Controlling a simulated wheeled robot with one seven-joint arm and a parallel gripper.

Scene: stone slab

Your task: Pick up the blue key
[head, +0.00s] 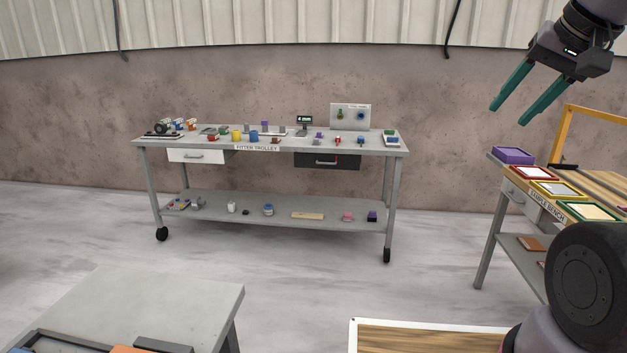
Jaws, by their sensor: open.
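My gripper (509,115) is at the upper right, with two long teal fingers apart and nothing between them. It is raised high in the picture, right of the grey fitter trolley (270,148). I cannot make out a blue key for certain. A small blue item (361,140) lies near the right end of the trolley top, beside a small red one (337,140); both are too small to identify. A small upright panel (366,108) stands behind them with a green and a blue piece on it.
The trolley top also holds a yellow cup (237,135), a blue cup (254,135) and other small items. Its lower shelf (290,207) holds several objects. A bench with coloured frames (559,189) stands at the right, a grey table (170,300) at the lower left. Open floor (310,275) lies between.

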